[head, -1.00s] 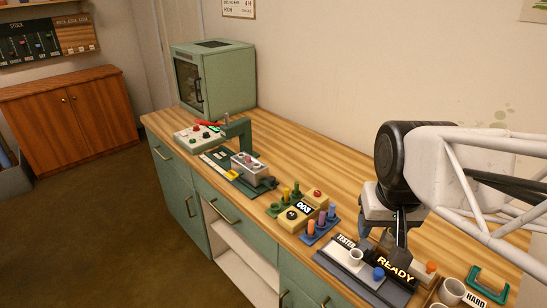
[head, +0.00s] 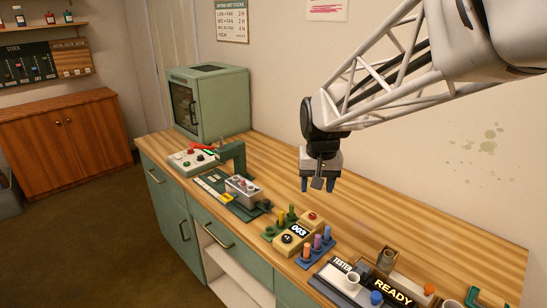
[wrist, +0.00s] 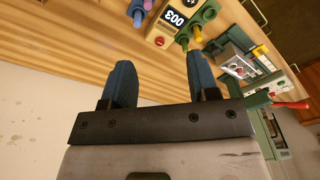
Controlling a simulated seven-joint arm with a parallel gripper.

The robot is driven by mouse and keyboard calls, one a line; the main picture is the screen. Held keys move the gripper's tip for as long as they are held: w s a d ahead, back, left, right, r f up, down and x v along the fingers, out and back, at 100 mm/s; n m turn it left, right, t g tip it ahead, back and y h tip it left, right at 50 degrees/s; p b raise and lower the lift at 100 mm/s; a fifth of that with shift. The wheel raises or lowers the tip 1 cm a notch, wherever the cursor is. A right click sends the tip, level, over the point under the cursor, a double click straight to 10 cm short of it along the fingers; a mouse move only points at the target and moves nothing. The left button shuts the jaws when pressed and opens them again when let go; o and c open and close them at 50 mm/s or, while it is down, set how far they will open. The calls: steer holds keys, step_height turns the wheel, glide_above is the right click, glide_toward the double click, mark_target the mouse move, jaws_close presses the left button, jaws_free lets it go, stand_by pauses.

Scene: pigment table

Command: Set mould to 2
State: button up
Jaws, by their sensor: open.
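My gripper (head: 317,187) hangs open and empty above the table, right of the green press; its two blue fingers also show apart in the wrist view (wrist: 160,68). No part is plainly marked as the mould. A grey block (head: 242,188) sits on the green press (head: 236,153). A yellow box (head: 284,246) carries a display reading "003", a dark dial and a red button; the dial's setting is too small to read. The yellow box also shows ahead of the fingers in the wrist view (wrist: 161,34). A pale panel (head: 185,168) with coloured knobs stands left of the press.
A green peg rack (head: 270,232) and a blue peg rack (head: 305,263) flank the yellow box. The tester (head: 330,278) with a white cup and the READY sign (head: 394,291) stand at the front right. A green oven (head: 222,100) stands at the back left. The table behind the yellow box is clear.

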steer(key=w+a+f, duration=0.5)
steer(key=w+a, duration=0.2)
steer(key=w, duration=0.4)
steer(key=g, duration=0.1)
glide_above(266, 200)
step_height(266, 200, down, 7)
steer(key=shift+s+d+f, duration=0.1)
steer(key=shift+s, duration=0.05)
steer(key=shift+f, duration=0.1)
steer(key=shift+f, duration=3.75)
jaws_close()
